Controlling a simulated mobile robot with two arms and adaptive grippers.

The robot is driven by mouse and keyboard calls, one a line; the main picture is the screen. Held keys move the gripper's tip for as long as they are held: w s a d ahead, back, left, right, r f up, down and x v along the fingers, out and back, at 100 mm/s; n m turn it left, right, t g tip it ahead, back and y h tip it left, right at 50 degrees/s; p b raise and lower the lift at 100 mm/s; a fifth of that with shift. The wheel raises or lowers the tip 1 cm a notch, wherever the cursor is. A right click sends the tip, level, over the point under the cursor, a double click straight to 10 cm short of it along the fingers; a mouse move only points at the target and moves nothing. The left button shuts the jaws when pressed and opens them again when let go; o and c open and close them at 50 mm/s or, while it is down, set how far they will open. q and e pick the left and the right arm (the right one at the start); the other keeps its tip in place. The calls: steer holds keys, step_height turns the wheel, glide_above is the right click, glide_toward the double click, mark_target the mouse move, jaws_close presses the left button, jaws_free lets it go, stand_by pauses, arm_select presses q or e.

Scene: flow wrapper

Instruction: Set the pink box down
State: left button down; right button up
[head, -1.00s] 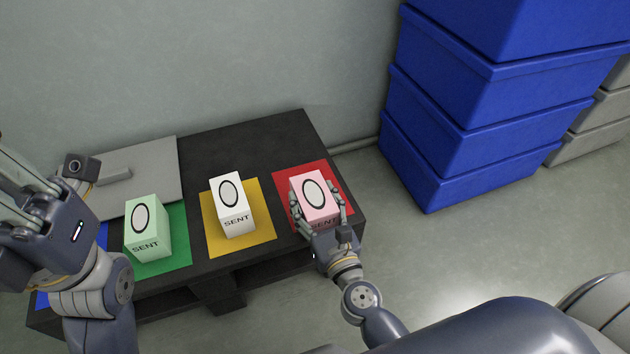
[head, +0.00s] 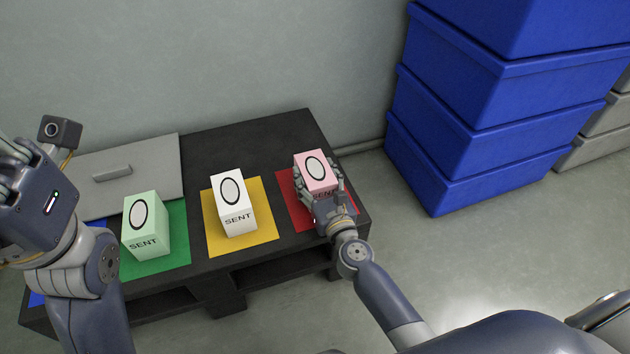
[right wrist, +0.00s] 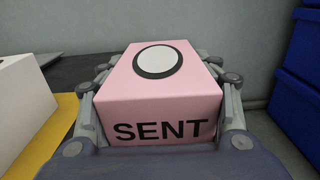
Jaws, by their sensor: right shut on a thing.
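The pink box (head: 315,166) with a black oval and the word SENT is between the fingers of my right gripper (head: 318,183), which is shut on it. The right wrist view shows the box (right wrist: 160,90) upright, with fingers along both sides. In the head view the box is over the back part of the red mat (head: 293,214). I cannot tell whether its base touches the mat, because the hand hides it. My left gripper (head: 18,165) is at the left edge, partly cut off; its fingertips do not show clearly.
A white box (head: 232,200) stands on the yellow mat (head: 262,222), left of the red one. A green box (head: 145,225) stands on the green mat (head: 178,245). The black table (head: 250,140) is bare behind the mats. Blue crates (head: 480,120) are stacked on the right.

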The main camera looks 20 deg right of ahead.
stand_by(0.3)
steer(key=shift+f, duration=0.2)
steer(key=o, duration=1.1)
